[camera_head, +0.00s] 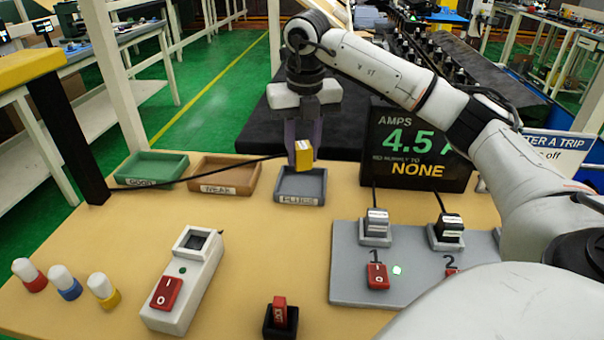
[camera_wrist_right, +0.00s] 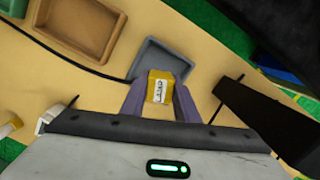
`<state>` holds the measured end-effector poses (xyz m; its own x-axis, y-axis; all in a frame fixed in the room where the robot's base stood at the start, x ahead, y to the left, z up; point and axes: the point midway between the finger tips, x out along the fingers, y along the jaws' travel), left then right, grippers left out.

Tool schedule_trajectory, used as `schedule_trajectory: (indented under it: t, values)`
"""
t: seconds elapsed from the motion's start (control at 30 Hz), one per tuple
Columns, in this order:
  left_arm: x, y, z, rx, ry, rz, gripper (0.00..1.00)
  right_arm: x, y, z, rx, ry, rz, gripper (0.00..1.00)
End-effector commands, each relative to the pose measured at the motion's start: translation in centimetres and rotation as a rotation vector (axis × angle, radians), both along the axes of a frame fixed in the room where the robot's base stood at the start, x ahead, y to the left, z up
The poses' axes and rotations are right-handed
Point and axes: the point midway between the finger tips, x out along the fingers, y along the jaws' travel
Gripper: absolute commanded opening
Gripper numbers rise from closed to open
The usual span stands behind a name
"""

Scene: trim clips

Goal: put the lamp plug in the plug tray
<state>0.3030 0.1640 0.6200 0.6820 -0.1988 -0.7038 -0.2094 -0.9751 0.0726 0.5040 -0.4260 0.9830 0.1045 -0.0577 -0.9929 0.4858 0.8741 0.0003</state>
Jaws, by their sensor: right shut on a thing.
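The lamp plug is a yellow block (camera_head: 303,155) with a white label and a black cable running off to the left. The tray looks empty. My left gripper is not in view.
A green tray (camera_head: 150,168) marked GOOD and a brown tray (camera_head: 225,174) stand left of the plug tray. A display (camera_head: 417,145) reading AMPS stands to the right, behind a grey switch panel (camera_head: 350,262) with plugs.

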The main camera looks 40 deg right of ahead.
Motion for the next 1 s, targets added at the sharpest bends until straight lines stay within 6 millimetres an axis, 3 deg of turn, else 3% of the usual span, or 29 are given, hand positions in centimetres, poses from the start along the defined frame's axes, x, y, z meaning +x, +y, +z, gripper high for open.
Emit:
schedule_trajectory:
  t: [0.43,0.83,0.87,0.93,1.0]
  values:
    - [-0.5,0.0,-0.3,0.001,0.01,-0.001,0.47,-0.1,0.0,-5.0,0.0,0.001,0.002,0.04]
    - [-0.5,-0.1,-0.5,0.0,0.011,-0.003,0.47,0.0,0.0,-5.7,0.0,-0.001,0.003,0.04]
    - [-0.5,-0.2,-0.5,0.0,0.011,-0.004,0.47,0.0,0.0,-5.6,0.0,-0.001,0.003,0.33]
    - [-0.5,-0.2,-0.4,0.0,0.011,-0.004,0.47,0.0,0.0,-5.6,0.0,-0.001,0.003,0.45]
    - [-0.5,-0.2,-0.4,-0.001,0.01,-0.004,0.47,0.0,0.0,-5.6,0.0,-0.001,0.003,0.47]
